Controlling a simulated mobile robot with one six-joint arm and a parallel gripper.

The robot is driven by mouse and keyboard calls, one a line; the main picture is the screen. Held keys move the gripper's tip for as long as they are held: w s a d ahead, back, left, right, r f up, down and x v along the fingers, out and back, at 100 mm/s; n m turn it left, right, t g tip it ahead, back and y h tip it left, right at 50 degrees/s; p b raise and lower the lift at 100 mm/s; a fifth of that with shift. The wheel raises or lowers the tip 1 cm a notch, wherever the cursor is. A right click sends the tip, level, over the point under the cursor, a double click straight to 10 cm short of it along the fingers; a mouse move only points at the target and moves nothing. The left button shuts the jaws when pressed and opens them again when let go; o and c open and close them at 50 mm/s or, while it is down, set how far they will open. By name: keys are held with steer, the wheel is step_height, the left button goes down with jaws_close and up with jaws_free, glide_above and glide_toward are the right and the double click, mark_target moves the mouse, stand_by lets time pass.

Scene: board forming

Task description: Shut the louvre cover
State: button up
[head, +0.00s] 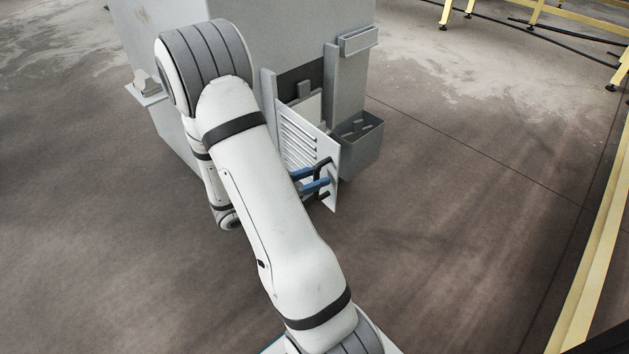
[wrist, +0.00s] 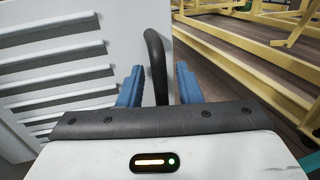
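The louvre cover (head: 301,142) is a white slatted panel that stands swung out from the front of a grey cabinet. Its slats fill the left of the wrist view (wrist: 55,70). A black bar handle (wrist: 156,65) sits near the panel's free edge. My gripper (head: 312,180) is at this handle. In the wrist view its two blue fingers (wrist: 158,86) stand on either side of the handle, with a gap visible on each side. The gripper is open around the handle. My arm hides part of the cover's hinge side in the head view.
The grey cabinet (head: 290,35) has an opening behind the cover. A grey open box (head: 360,140) is mounted on its front at the right, below a small ledge (head: 358,41). Yellow rails (head: 597,270) stand on the right. The floor in front is clear.

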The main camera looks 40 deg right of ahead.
steer(key=shift+s+d, duration=0.1)
steer(key=shift+d, duration=0.25)
steer(key=shift+c, duration=0.4)
jaws_close()
